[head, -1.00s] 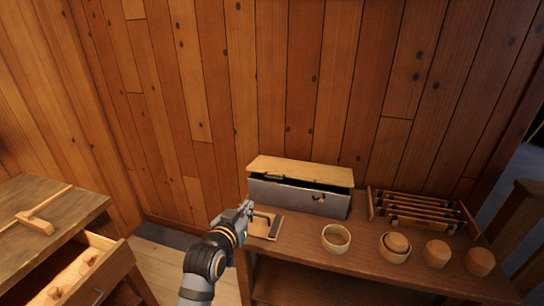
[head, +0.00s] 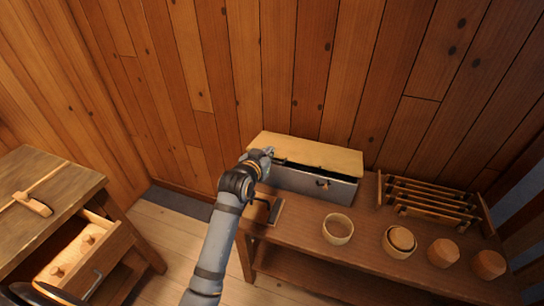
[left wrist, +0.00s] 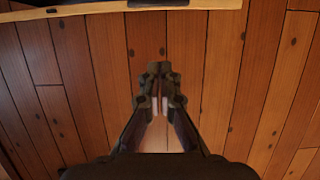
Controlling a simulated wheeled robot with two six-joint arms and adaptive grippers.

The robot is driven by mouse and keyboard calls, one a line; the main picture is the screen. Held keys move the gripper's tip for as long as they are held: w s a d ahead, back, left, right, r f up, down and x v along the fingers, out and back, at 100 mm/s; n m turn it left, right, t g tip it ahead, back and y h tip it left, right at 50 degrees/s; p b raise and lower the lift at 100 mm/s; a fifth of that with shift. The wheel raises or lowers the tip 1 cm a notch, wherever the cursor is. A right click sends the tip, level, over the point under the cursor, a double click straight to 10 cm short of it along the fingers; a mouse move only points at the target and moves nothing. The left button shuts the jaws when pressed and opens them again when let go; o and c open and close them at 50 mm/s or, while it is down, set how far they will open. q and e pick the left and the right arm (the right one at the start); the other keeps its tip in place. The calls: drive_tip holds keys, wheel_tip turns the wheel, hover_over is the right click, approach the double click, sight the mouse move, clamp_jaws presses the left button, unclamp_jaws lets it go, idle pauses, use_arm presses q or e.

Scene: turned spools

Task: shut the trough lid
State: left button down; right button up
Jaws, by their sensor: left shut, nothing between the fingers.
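The trough (head: 306,183) is a grey box on the bench against the plank wall, with a latch on its front. Its wooden lid (head: 318,155) is partly open, with a dark gap along the front edge. My left gripper (head: 266,153) is at the lid's left end in the head view; whether it touches the lid I cannot tell. In the left wrist view the gripper (left wrist: 160,100) is shut and empty, and a pale wooden edge (left wrist: 120,8), likely the lid, crosses the top. My right gripper is not in view.
On the bench (head: 300,235) stand a pale bowl (head: 338,229), another bowl (head: 399,242) with a piece in it, two wooden pieces (head: 443,252) and a slatted rack (head: 428,197). A framed tray (head: 275,210) lies before the trough. An open drawer (head: 86,251) juts out at left.

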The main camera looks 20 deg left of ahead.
use_arm(q)
drive_tip(key=w+f, duration=0.3)
drive_tip(key=f, duration=0.2)
drive_tip(key=shift+p, duration=0.3)
drive_tip(key=shift+w, duration=0.1)
wheel_tip(320, 180, down, 7)
drive_tip(key=s+t+b, duration=0.1)
drive_tip(key=b, duration=0.4)
drive_tip(key=shift+s+r+t, duration=0.2)
drive_tip(key=shift+s+t, duration=0.05)
drive_tip(key=shift+t, duration=0.05)
drive_tip(key=shift+f, duration=0.15)
